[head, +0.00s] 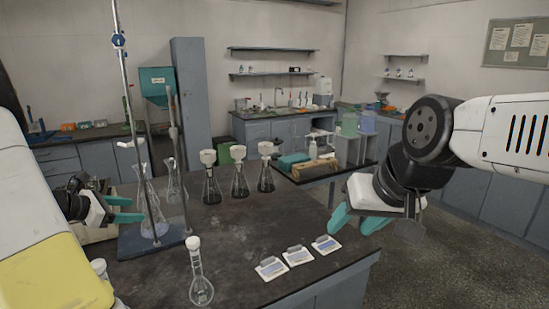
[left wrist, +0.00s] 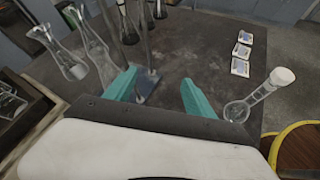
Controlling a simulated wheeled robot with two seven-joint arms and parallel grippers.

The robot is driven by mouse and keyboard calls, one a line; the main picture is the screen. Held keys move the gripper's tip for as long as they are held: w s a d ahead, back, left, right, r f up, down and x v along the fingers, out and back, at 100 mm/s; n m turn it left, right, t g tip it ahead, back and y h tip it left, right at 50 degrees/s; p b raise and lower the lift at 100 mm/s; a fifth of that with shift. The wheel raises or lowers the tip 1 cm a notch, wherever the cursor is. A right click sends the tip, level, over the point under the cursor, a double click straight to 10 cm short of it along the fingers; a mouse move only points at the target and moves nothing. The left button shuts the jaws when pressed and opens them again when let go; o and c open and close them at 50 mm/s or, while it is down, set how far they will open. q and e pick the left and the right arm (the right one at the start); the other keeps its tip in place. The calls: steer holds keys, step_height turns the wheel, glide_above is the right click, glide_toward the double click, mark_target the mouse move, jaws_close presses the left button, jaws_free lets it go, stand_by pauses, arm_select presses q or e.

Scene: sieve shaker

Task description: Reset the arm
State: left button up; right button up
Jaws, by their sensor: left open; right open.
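My left gripper (head: 126,209) is at the left of the head view, beside the stand with the glass flasks. Its teal fingers are apart and empty; in the left wrist view they (left wrist: 157,88) spread over the dark table top. My right gripper (head: 352,220) hangs beyond the table's right edge in the head view. Its teal fingers are apart with nothing seen between them. Both arms are bent and held forward. My left forearm hides the near left part of the table.
A volumetric flask (head: 200,285) stands near the front of the dark table (head: 230,218). Three cards (head: 298,256) lie near the right edge. A metal rod stand (head: 150,239) rises beside my left gripper. Floor is free at the right.

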arm_select(q)
steer(key=s+d+r+m+g, duration=0.2)
steer(key=s+d+r+m, duration=0.1)
steer(key=d+m, duration=0.3)
steer(key=s+d+r+m+g, duration=0.1)
steer(key=s+d+r+m, duration=0.2)
steer(key=d, duration=0.6)
steer(key=s+d+r+m+g, duration=0.2)
steer(key=s+d+r+m, duration=0.1)
steer(key=d+m, duration=0.3)
steer(key=s+d+r+m+y, duration=0.1)
steer(key=s+d+m+y, duration=0.1)
steer(key=s+m, duration=0.4)
steer(key=s+d+r+m+y, duration=0.2)
steer(key=s+d+m, duration=0.3)
steer(key=s, duration=0.3)
steer(key=shift+d+r+m+t, duration=0.2)
steer(key=shift+m+t, duration=0.2)
steer(key=shift+m, duration=0.2)
